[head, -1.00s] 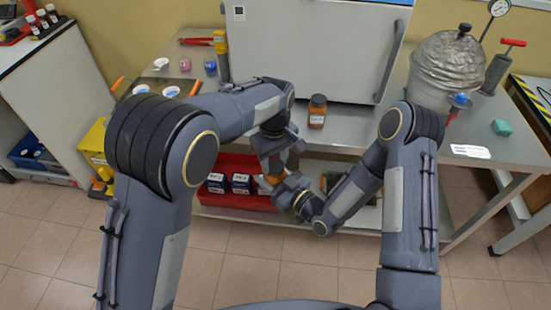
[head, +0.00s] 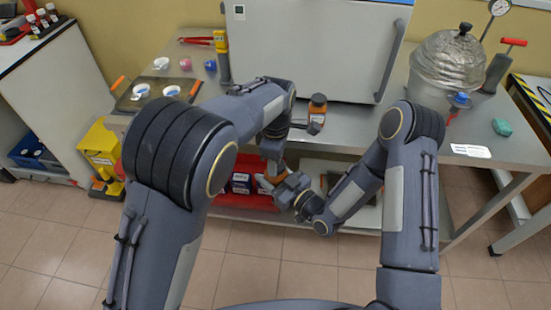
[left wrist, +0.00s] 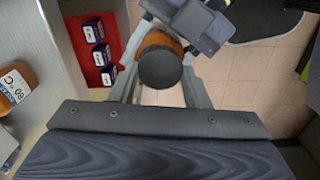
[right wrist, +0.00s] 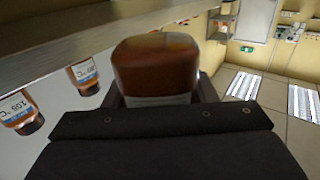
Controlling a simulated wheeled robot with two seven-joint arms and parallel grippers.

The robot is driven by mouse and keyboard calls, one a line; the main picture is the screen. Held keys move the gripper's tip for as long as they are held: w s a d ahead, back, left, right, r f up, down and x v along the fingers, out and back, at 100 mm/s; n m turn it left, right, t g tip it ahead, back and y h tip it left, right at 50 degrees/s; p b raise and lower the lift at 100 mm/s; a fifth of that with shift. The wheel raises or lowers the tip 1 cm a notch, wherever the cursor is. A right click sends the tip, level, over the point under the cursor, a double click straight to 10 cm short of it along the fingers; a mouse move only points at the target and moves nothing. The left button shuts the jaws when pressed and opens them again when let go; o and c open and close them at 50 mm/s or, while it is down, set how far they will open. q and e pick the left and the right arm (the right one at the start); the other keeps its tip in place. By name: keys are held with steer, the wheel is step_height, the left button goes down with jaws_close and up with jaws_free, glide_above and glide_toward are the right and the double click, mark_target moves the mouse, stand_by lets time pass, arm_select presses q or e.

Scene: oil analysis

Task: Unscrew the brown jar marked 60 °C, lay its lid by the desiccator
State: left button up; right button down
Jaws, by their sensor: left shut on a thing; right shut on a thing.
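A brown jar (head: 276,172) with a dark lid (left wrist: 160,68) is held in front of the bench edge. My right gripper (right wrist: 160,92) is shut on the jar's body, which fills the middle of the right wrist view; its label is mostly hidden and unreadable. My left gripper (left wrist: 162,88) is at the top of the jar, with a finger on either side of the lid, shut on it. I cannot tell whether the lid is loose. The desiccator (head: 447,65), a domed vessel with a knob, stands at the bench's right.
Another brown jar (head: 317,106) stands before the grey oven (head: 305,45); its label shows in the left wrist view (left wrist: 14,86). The right wrist view shows a jar marked 105 °C (right wrist: 20,112) and another jar (right wrist: 84,75). A green block (head: 502,127) and white card (head: 470,151) lie right.

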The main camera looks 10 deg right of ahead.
arm_select(q)
steer(key=shift+s+d+r, duration=0.15)
steer(key=shift+r, duration=0.9)
